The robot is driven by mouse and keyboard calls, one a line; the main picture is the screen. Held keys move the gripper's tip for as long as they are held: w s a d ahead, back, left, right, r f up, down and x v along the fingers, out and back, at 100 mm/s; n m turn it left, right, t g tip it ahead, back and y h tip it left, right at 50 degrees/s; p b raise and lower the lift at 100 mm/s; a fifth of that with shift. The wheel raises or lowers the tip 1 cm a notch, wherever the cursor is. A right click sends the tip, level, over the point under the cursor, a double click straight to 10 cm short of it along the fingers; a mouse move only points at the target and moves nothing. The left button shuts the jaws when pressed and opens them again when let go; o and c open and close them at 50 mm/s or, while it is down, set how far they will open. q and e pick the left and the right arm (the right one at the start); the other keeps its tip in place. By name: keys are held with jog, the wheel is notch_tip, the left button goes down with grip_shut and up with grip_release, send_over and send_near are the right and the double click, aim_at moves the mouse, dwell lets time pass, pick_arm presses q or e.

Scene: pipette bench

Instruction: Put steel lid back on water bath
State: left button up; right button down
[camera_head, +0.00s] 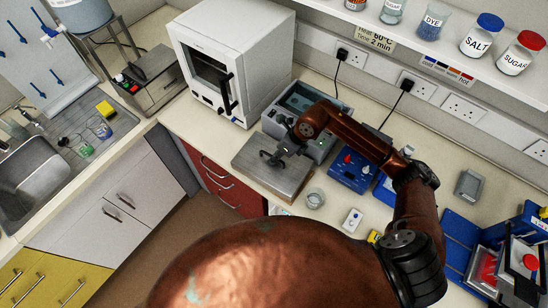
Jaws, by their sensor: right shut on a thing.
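The steel lid (262,178) is a flat grey plate with a dark handle, at the centre near the bench's front edge. My right gripper (284,154) reaches in from the right and is shut on the lid's handle. I cannot tell whether the lid rests on the bench or hangs just above it. The water bath (297,98) is a grey box just behind and to the right of the lid. Its top is open, and my right arm hides part of it. My left gripper is not in view.
A white oven (207,68) stands left of the bath. Blue blocks (350,168), a glass beaker (316,198) and a small white device (352,220) stand to the right of the lid. A shelf (440,45) with jars runs above. Bare bench (190,133) shows left of the lid.

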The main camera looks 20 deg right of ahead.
jog(key=shift+f, duration=0.2)
jog(key=c, duration=2.1)
grip_release()
